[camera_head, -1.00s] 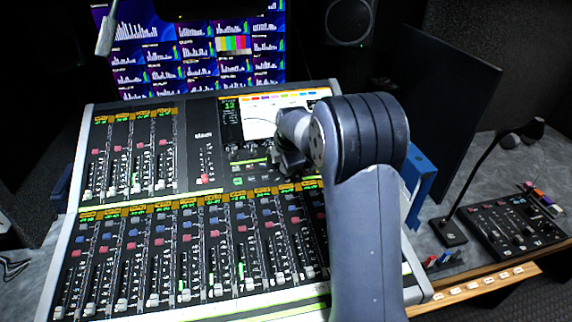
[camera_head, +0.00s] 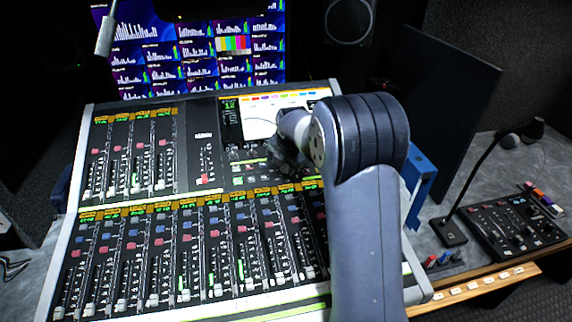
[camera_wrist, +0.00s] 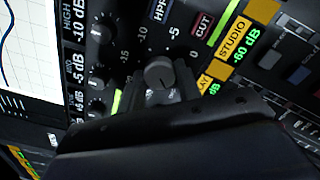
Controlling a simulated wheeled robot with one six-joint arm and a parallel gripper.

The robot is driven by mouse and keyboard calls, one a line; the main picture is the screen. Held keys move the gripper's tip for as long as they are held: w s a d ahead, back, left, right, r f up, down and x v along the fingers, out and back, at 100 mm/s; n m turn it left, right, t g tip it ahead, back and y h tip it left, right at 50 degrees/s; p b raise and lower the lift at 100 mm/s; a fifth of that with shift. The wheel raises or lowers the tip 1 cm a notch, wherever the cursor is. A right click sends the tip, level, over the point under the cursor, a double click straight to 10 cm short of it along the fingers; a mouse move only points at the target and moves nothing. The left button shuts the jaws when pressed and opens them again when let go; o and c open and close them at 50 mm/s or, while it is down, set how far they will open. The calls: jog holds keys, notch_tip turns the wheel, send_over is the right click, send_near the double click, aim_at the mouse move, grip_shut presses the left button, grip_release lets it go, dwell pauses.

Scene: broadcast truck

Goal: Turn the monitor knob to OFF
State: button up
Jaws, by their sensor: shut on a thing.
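The monitor knob (camera_wrist: 160,73) is a small round dark grey cap in the middle of the wrist view, with scale marks such as -15, -10, -5 and 0 above it. My gripper (camera_wrist: 159,86) is shut on the knob, with one finger on each side. The knob's pointer and an OFF mark cannot be read clearly. In the head view my gripper (camera_head: 287,160) is at the upper right of the mixing console (camera_head: 191,190), just below its screen. My wrist hides the knob there.
Rows of faders fill the console. A microphone (camera_head: 508,142) and a small control panel (camera_head: 515,228) are at the right.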

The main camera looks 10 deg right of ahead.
jog(key=o, duration=1)
jog(key=shift+c, duration=0.2)
jog(key=v, duration=1)
jog(key=shift+s+r, duration=0.2)
jog(key=shift+r, duration=0.15)
jog(key=x, duration=1.1)
jog(key=shift+r, duration=0.1)
